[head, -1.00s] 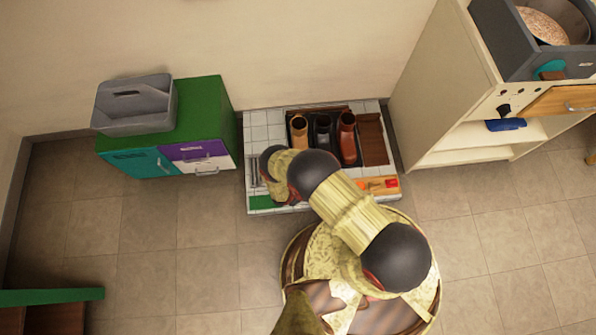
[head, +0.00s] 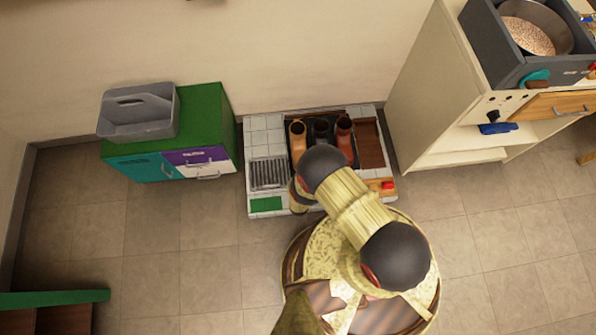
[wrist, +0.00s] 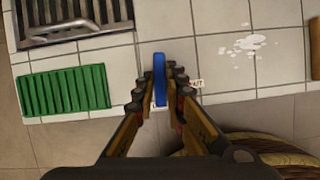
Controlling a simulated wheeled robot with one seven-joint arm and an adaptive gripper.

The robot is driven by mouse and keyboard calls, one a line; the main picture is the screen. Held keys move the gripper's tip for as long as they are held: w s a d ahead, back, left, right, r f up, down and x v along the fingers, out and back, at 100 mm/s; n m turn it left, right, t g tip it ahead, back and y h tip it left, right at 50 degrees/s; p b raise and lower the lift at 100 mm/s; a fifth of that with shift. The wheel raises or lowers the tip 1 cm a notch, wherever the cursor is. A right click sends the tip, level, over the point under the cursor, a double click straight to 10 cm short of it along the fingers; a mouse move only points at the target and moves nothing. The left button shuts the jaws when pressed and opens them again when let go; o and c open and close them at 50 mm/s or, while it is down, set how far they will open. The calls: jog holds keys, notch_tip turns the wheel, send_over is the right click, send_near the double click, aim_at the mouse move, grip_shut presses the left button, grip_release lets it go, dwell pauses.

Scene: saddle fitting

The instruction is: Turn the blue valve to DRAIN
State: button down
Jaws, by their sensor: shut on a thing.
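The blue valve (wrist: 159,78) shows in the wrist view as a narrow upright blue bar on the white tiled surface. My gripper (wrist: 160,90) is shut on it, with one finger on each side. Small lettering, partly legible as "UT", shows just right of the fingers; other marking near the valve is hidden by the fingers, and I cannot read DRAIN. In the head view my arm (head: 322,170) covers the valve and the fingers, over the front of the tiled unit (head: 258,137).
A metal grate (head: 268,174) and a green pad (head: 265,204) lie left of my gripper on the tiled unit. Boots (head: 344,140) stand behind my arm. A red button (head: 388,186) is at the right. A grey caddy (head: 139,112) sits on the green cabinet.

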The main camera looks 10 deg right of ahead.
jog(key=shift+n+y, duration=0.3)
jog(key=shift+n, duration=0.3)
jog(key=c, duration=1.8)
grip_release()
jog(key=shift+c, duration=0.2)
jog(key=v, duration=1.2)
jog(key=shift+w, duration=0.1)
